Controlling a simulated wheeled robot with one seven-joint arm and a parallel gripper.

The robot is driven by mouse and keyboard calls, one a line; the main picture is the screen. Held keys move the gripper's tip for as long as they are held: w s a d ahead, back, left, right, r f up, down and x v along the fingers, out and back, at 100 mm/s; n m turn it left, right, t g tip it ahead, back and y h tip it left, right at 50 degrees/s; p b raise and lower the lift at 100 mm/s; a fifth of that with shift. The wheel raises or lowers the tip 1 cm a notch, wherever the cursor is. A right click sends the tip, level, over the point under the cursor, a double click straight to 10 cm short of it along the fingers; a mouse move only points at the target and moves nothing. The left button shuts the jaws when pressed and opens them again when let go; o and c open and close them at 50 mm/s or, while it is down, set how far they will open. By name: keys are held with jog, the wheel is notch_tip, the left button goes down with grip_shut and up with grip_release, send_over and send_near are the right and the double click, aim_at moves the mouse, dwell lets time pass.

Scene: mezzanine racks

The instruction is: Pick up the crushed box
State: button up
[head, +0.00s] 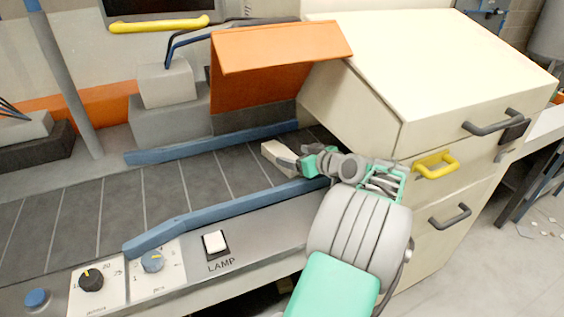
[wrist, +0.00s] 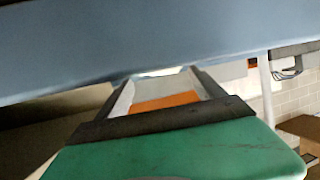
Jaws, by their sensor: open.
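A small pale beige box (head: 277,153), which looks like the crushed box, lies on the dark conveyor (head: 180,184) near the mouth of the cream cabinet. Its near right part is hidden by my gripper (head: 291,164), so its crushed shape is hard to make out. My gripper is open and reaches in from the right over the near blue rail, with its fingertips right at the box. I cannot tell whether they touch it. In the wrist view my gripper's fingers (wrist: 166,86) frame a gap showing grey and orange; I cannot make out the box there.
A blue rail (head: 225,212) runs along the conveyor's near side, and another (head: 190,147) along the far side. An orange flap (head: 280,52) hangs above beside the cream cabinet (head: 430,60). Knobs and a lamp switch (head: 215,243) sit on the front panel. The conveyor's left part is clear.

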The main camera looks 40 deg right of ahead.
aim_at(288, 157)
jog(key=x, duration=0.4)
jog(key=shift+w+a+f, duration=0.15)
jog(key=shift+a+f, duration=0.15)
jog(key=shift+a, duration=0.1)
jog(key=shift+w+d+f, duration=0.1)
jog(key=shift+w+f, duration=0.05)
jog(key=shift+w, duration=0.1)
jog(key=shift+c, duration=0.6)
